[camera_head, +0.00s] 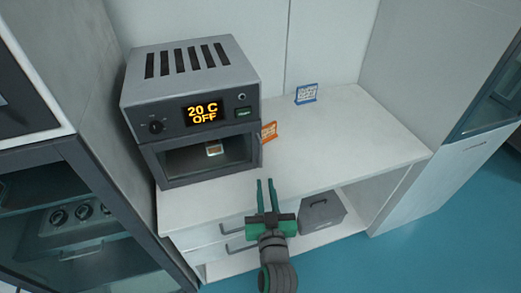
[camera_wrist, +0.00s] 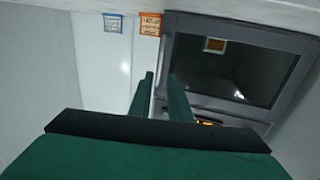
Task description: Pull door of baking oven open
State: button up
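The baking oven (camera_head: 192,85) stands on the white bench at the left, a grey box with a vented top and a display reading "20 C OFF". Its dark-framed glass door (camera_head: 178,161) is on the lower front and looks shut. A small item (camera_head: 214,149) shows behind the glass. My gripper (camera_head: 265,182) is in front of the bench, to the right of and below the door, apart from it. Its green fingers are parted with nothing between them. In the wrist view, which looks upside down, the door (camera_wrist: 225,75) is at the upper right, beyond the fingertips (camera_wrist: 160,75).
An orange-edged card (camera_head: 269,131) stands just right of the oven, and a blue-edged card (camera_head: 306,94) farther back. The bench top (camera_head: 350,130) is otherwise clear. Drawers with handles (camera_head: 238,246) and a grey box (camera_head: 321,215) are below. A dark glass-fronted cabinet (camera_head: 75,215) is at the left.

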aim_at(261, 151)
jog(key=shift+y, duration=0.3)
jog(key=w+r, duration=0.1)
jog(key=w, duration=0.3)
jog(key=w+a, duration=0.1)
jog(key=w, duration=0.3)
jog(key=w+r, duration=0.1)
jog(key=w, duration=0.4)
jog(key=shift+a+r, duration=0.2)
jog(key=shift+r, duration=0.15)
grip_shut()
